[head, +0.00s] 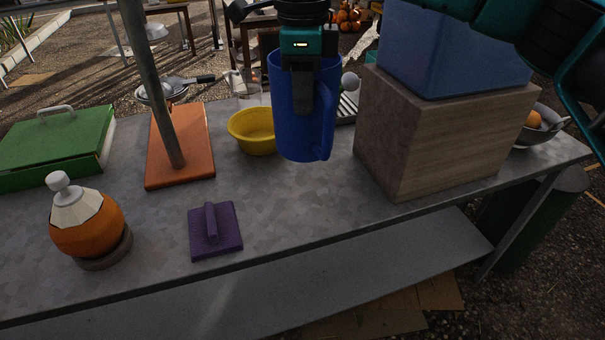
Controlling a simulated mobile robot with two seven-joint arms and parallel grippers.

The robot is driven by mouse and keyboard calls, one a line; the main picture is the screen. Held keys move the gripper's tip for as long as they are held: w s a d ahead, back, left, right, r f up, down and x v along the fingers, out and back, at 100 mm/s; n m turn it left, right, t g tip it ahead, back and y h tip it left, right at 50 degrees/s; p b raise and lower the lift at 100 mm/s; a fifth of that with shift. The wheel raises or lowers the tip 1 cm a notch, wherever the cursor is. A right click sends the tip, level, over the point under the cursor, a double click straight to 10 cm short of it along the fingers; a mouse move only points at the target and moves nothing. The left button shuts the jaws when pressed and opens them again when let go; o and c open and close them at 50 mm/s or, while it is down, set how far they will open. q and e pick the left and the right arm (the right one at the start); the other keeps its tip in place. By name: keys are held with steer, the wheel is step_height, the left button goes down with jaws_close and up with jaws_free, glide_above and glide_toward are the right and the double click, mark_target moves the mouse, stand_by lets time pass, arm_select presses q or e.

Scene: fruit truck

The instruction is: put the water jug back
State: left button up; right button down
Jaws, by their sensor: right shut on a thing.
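The water jug is a blue pitcher (290,140) with its handle on the right side, upright in the middle of the head view. My right gripper (301,108) comes down from above and is shut on the jug, with one dark finger in front of its near wall. The jug's bottom overlaps the grey counter in the picture, and it looks held above it; the exact gap is hard to tell. My left gripper is not in view.
A wooden block (400,150) with a blue box (455,50) on top stands right of the jug. A yellow bowl (253,133) is close behind left. A purple pad (215,238) and an orange bottle (88,235) are at front left. The counter (290,205) before the jug is clear.

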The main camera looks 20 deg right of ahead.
mark_target(303, 161)
step_height(303, 161, down, 15)
steer(key=shift+r, duration=0.2)
stand_by(0.3)
steer(key=c, duration=1.6)
jaws_free()
steer(key=shift+f+b, duration=0.2)
steer(key=shift+b, duration=0.15)
steer(key=o, duration=0.4)
steer(key=shift+r, duration=0.15)
step_height(303, 161, up, 12)
steer(key=shift+s+a+r+p, duration=0.1)
steer(key=shift+s+a+p, duration=0.05)
steer(key=shift+p, duration=0.2)
